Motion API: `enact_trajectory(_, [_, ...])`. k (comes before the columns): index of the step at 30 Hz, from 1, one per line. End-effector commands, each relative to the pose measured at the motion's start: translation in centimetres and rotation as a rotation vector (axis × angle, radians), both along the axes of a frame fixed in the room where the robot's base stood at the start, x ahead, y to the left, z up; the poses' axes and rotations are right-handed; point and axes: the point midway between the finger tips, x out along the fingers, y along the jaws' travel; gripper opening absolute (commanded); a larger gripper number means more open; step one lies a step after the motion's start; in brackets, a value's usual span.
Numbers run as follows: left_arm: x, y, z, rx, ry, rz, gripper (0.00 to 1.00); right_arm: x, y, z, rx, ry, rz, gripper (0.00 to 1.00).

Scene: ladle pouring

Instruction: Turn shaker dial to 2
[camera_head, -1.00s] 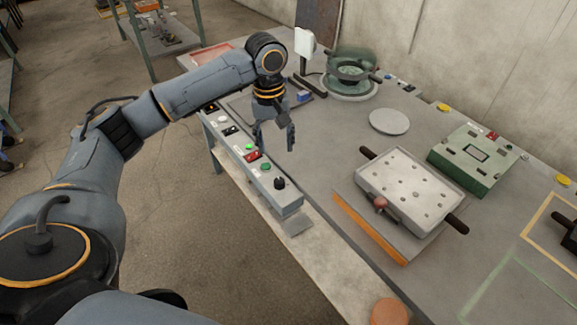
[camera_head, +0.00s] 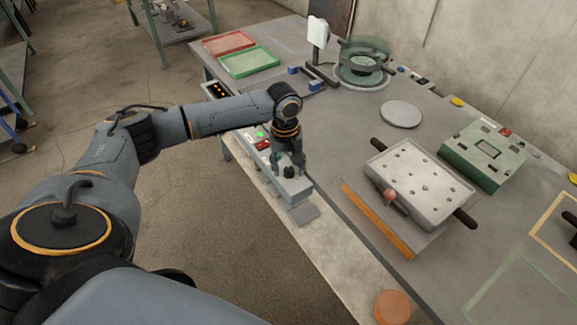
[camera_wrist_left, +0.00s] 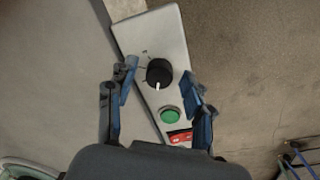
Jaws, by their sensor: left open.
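The shaker dial (camera_head: 289,172) is a black knob at the near end of the long grey control panel (camera_head: 299,188). In the left wrist view the dial (camera_wrist_left: 159,72) shows a white pointer line towards the bottom of the picture, with small marks around it too small to read. My left gripper (camera_head: 288,164) points down over this end of the panel. In the left wrist view its open fingers (camera_wrist_left: 160,88) stand on either side of the dial, apart from it, with nothing between them touching. My right gripper is in neither view.
A green button (camera_wrist_left: 171,116) and a red label or switch (camera_wrist_left: 180,136) sit beside the dial on the panel. A white perforated tray (camera_head: 425,180) with dark handles stands to the right. Red and green trays (camera_head: 249,63) lie at the back left.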

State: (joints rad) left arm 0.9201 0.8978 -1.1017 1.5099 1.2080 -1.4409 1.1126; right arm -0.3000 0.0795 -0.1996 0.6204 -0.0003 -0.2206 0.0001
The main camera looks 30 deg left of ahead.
Motion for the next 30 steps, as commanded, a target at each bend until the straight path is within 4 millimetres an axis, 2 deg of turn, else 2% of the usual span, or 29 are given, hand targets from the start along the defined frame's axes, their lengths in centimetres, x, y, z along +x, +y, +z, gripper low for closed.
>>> enact_trajectory(3, [0.0,0.0,0.0,0.000,0.000,0.000,0.52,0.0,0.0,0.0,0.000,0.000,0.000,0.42])
enact_trajectory(11, [0.0,0.0,0.0,0.001,0.001,0.000,0.00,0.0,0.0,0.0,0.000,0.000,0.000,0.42])
enact_trajectory(20, [-0.1,0.0,0.2,0.001,0.003,-0.026,0.00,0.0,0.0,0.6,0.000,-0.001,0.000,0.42])
enact_trajectory(30, [-0.1,0.0,0.5,-0.001,0.005,-0.224,0.00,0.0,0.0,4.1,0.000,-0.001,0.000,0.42])
